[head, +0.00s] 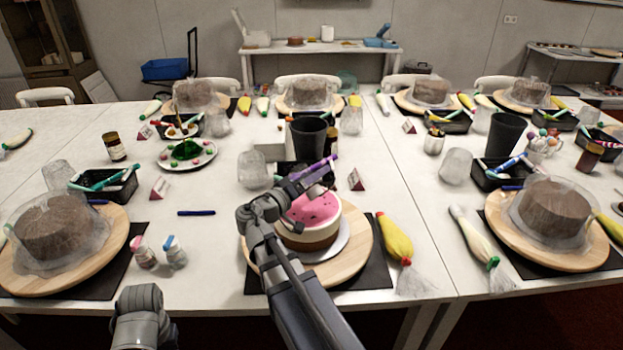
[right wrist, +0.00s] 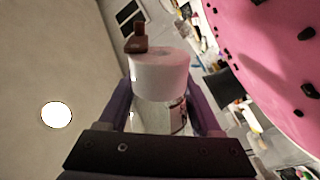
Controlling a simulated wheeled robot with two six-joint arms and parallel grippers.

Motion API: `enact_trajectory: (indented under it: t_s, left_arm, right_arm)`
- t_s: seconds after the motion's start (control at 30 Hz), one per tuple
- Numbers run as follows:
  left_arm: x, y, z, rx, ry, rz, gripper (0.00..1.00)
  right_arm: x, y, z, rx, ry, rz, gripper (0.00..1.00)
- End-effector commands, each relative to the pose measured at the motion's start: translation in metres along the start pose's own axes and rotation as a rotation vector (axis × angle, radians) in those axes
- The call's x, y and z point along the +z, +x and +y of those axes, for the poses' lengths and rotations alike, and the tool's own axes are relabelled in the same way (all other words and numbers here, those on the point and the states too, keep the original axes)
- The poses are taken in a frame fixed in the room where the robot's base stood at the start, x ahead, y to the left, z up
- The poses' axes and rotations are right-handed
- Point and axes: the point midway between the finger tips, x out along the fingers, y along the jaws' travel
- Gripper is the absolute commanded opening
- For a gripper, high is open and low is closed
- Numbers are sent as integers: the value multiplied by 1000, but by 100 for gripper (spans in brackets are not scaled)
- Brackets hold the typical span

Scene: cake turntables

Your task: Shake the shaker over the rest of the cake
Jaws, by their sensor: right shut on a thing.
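The cake (head: 309,218) has a pink top with small dark bits, a pale band and a brown lower part. It stands on a round wooden turntable (head: 357,250) at the middle front; its pink top also fills the right of the right wrist view (right wrist: 262,62). My right gripper (head: 318,174) is above the far part of the cake. It is shut on a shaker (right wrist: 160,85), a pale cylinder between the purple fingers, with a small brown piece at its far end. The head view does not show the shaker clearly. My left gripper is out of view.
Two small shakers, pink-capped (head: 143,254) and blue-capped (head: 175,254), stand left of the turntable. A dark cup (head: 308,138) and a clear glass (head: 252,170) stand behind the cake. A yellow piping bag (head: 396,240) lies to the right. Wrapped brown cakes stand on other turntables.

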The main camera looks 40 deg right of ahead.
Motion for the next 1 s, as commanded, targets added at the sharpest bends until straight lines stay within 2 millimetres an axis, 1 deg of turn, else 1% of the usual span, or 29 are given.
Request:
enact_trajectory:
  t_s: [0.2, 0.43, 0.57, 0.8, 1.0]
  left_arm:
    - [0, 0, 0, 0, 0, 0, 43]
    - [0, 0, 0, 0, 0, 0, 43]
    - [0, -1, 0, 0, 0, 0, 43]
    - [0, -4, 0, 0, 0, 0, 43]
    - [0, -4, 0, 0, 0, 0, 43]
  right_arm:
    - [-1, 0, 0, 0, 0, 1, 0]
    - [-3, 10, -2, 0, 1, 1, 0]
    - [-3, 10, 0, 0, 11, 2, 0]
    - [-3, 10, 3, 0, 91, 1, 0]
    - [-3, 10, 3, 0, 90, 1, 0]
